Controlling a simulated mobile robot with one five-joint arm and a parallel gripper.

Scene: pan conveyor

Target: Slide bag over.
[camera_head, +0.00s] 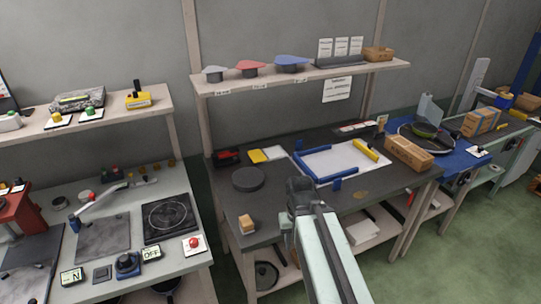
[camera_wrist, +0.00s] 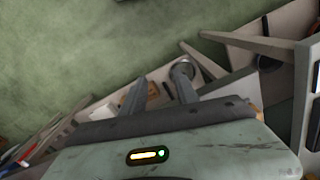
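I cannot make out a clear bag. A pale grey upright item (camera_head: 430,108) at the back right could be a bag or a container. A white sheet (camera_head: 342,160) lies flat on the dark table inside a blue frame (camera_head: 307,168). My arm reaches up from the bottom of the head view to the front edge of this table, where its dark end hides part of the edge. In the wrist view my gripper (camera_wrist: 160,84) has its two fingers apart, with nothing seen held between them. The wrist view looks towards the green floor and table frames.
The dark table (camera_head: 285,207) holds a cardboard box (camera_head: 408,152), a small box (camera_head: 247,224) and a round dark disc (camera_head: 248,179). A shelf (camera_head: 300,80) with coloured lids hangs above. A grey workbench (camera_head: 105,205) stands left. Open green floor lies at the lower right.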

